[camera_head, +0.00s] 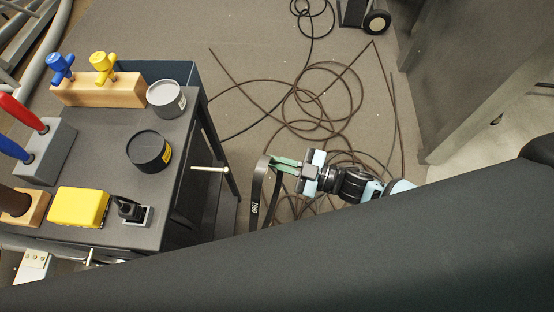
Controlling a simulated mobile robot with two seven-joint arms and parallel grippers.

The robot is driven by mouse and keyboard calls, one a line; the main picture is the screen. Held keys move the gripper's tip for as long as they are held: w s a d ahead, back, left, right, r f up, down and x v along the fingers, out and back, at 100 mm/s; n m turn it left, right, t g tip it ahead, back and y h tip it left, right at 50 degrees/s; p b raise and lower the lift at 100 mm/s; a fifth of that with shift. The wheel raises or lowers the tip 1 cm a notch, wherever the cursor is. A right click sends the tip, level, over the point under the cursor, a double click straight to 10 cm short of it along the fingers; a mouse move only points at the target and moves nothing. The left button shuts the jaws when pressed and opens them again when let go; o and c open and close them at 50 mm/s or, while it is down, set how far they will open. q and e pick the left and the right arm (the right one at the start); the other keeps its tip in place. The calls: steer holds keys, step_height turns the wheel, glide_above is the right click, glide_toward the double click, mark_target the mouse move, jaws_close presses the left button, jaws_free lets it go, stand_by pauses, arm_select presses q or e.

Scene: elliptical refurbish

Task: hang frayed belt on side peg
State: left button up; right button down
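The frayed belt (256,200) is a black loop with pale printed marks. It hangs down from my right gripper (277,163), whose green fingers are closed on its top. The lower end of the belt is hidden behind a large dark surface in the foreground. The side peg (210,169) is a short pale rod sticking out to the right from the side of the dark table (195,135). The belt and gripper are to the right of the peg, with a visible gap between. My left gripper is not in view.
The table holds a grey can (166,98), a black can (149,151), a yellow box (79,207), and a wooden block (98,90) with blue and yellow knobs. Brown cables (318,95) lie coiled on the floor. A grey cabinet (470,80) stands at right.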

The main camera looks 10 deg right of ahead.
steer(key=shift+a, duration=0.1)
steer(key=w+a+f+b, duration=0.2)
steer(key=w+a+b, duration=0.1)
steer(key=a, duration=0.7)
steer(key=shift+w+a+f+b, duration=0.15)
steer(key=shift+w+f+b, duration=0.05)
steer(key=shift+b, duration=0.45)
stand_by(0.8)
stand_by(0.6)
steer(key=c, duration=1.6)
jaws_free()
steer(key=shift+o, duration=0.2)
steer(key=shift+f, duration=0.1)
